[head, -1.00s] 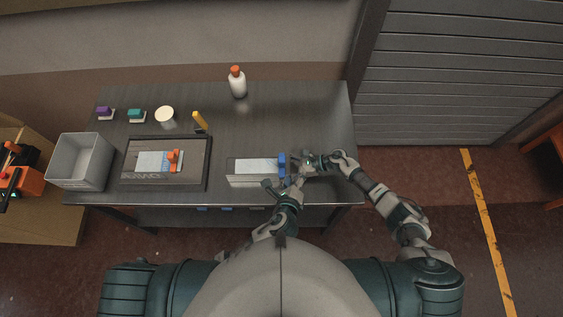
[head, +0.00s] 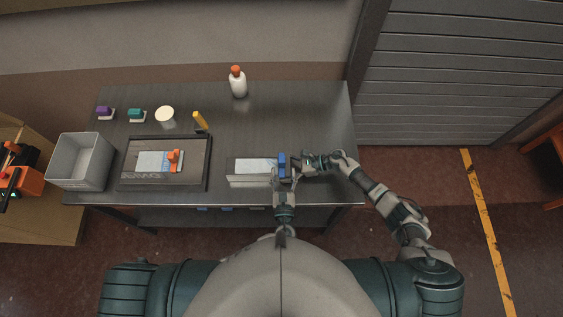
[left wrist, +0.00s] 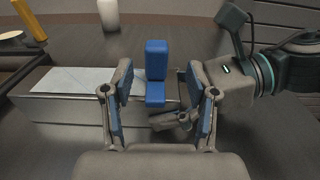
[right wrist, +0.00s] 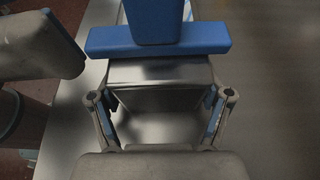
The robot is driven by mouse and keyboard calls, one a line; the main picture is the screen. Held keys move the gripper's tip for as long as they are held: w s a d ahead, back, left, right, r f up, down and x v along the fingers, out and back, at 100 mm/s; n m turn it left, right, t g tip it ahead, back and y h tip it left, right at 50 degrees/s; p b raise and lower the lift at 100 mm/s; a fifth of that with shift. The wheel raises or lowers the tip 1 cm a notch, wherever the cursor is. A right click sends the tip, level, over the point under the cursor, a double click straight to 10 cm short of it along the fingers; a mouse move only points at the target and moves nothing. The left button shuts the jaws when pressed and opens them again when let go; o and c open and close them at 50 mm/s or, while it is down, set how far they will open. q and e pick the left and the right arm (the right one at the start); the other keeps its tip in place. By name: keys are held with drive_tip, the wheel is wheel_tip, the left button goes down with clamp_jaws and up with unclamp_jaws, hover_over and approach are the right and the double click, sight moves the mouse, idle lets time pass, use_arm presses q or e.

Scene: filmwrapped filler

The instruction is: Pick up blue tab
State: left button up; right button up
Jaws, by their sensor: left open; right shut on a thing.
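The blue tab (head: 281,165) stands upright at the right end of a long metal block (head: 246,182) with a pale sheet on top. In the left wrist view, the blue tab (left wrist: 156,72) shows between the open fingers of my left gripper (left wrist: 160,82), with gaps on both sides. In the head view my left gripper (head: 285,184) is at the block's front right. My right gripper (head: 302,161) is shut on the block's right end. The right wrist view shows its fingers (right wrist: 160,105) on both sides of the metal, with the blue tab (right wrist: 158,38) just beyond.
A dark tray (head: 197,180) with a sheet and an orange tab (head: 174,159) lies left of the block. A grey bin (head: 66,185) stands at the left edge. A white bottle (head: 237,83), yellow piece (head: 200,121), purple and teal tabs stand behind. The back right of the table is clear.

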sight(282, 165)
use_arm(q)
drive_tip(key=w, duration=0.5)
drive_tip(key=shift+w+a, duration=0.25)
clamp_jaws()
